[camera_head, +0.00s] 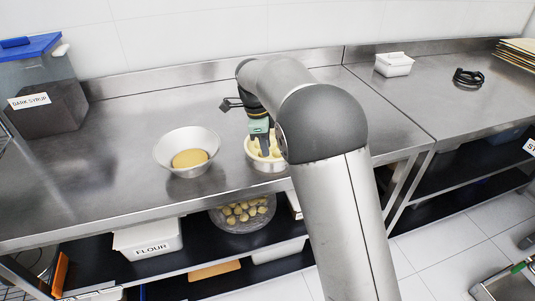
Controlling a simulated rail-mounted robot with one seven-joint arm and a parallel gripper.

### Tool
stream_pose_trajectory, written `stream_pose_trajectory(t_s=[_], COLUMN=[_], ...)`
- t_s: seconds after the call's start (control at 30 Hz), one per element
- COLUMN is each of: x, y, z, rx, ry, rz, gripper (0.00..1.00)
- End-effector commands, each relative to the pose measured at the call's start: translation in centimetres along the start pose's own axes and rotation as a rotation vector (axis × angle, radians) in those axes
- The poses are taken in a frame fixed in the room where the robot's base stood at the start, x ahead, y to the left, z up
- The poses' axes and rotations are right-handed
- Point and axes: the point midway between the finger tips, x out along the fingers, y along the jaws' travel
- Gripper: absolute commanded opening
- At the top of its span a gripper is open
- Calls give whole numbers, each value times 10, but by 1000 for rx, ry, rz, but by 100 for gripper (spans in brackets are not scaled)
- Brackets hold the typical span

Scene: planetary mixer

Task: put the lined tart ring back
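A round, pale metal ring with yellowish dough inside, which looks like the lined tart ring (268,166), sits on the steel worktop near the middle of the camera_head view. My arm hides its right part. My gripper (262,149) points down at it, with dark fingers over or inside the ring's rim area. The fingers are small and partly blend with the ring, so I cannot tell whether they touch or grip it.
A steel bowl (187,143) with yellow dough stands just left of the ring. A dark syrup bin (47,95) is at the far left, a white tub (394,64) at the back right. Below are a flour bin (147,238) and a bowl of round pieces (242,214). The front left worktop is clear.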

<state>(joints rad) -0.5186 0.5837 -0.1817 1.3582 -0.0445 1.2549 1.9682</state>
Motion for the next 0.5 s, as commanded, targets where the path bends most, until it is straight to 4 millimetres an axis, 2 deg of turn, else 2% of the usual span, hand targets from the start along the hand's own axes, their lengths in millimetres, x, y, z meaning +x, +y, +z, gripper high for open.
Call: stream_pose_trajectory(t_s=[0.1,0.23,0.33,0.5], x=[-28,-52,-65,-75], y=[-1,-1,-1,0], z=[0,0,0,0], rx=[0,0,0,0], ry=[-2,-1,-1,0], rz=[-4,-3,-2,0], gripper=[24,24,24,24])
